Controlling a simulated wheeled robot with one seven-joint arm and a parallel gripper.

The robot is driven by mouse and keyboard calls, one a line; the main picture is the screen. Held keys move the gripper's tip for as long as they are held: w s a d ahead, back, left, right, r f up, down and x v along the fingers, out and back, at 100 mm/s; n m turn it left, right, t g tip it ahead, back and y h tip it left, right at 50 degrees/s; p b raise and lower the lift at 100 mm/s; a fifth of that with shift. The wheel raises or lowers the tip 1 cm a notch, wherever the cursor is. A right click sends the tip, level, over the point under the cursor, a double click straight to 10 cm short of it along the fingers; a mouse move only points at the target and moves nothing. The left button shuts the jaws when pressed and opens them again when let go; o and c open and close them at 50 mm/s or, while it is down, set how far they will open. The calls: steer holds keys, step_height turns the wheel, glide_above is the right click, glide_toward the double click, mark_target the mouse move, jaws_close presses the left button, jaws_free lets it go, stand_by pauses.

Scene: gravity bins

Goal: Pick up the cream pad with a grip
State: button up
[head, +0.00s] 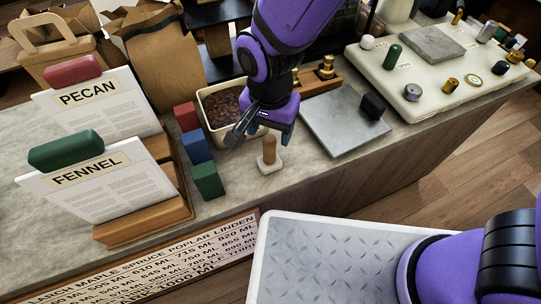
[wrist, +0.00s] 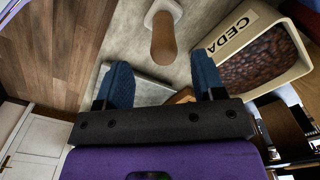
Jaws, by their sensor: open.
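The cream pad (head: 270,167) lies on the grey counter, with an upright tan wooden grip (head: 269,149) on top. My gripper (head: 268,132) is above and just behind the pad in the head view. In the wrist view my gripper (wrist: 160,75) has its two blue fingers wide apart, with nothing between them. The grip is beyond the fingertips, apart from them.
A cream bin of dark beans (head: 220,108) stands close behind left. Red, blue and green blocks (head: 208,180) line its left. A grey slab (head: 343,125) with a black block (head: 374,105) is right. Recipe cards (head: 100,175) stand left. The counter's front edge is near the pad.

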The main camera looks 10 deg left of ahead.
mark_target(269, 146)
steer(key=shift+w+a+f, duration=0.1)
steer(key=shift+w+f, duration=0.05)
steer(key=shift+f, duration=1.6)
steer(key=shift+w+f, duration=0.15)
steer(key=shift+f, duration=1.6)
jaws_close()
